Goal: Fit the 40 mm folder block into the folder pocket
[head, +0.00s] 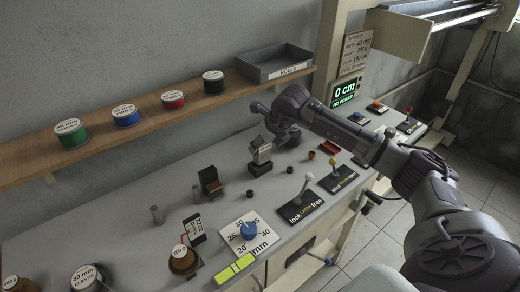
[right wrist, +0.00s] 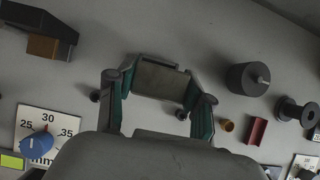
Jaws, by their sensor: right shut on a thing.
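My right gripper (right wrist: 158,98) reaches down over the bench and is shut on a grey-brown block (right wrist: 160,78), with one finger at each end of it. In the head view the same block (head: 263,154), with a small pale label, shows left of my wrist. It appears to be above the bench, though its underside is hard to see. Two small dark knobs show near the fingers in the right wrist view. A black holder with a brown insert (head: 210,182) stands to the left of the block. I cannot tell which part is the folder pocket. My left gripper is not in view.
A dial with a blue knob (head: 249,231) lies at the bench front. Two levers (head: 304,184) stand to its right. A small brown cup (head: 311,155) and red tray (head: 328,144) are near my arm. A shelf (head: 150,127) with several spools runs along the wall.

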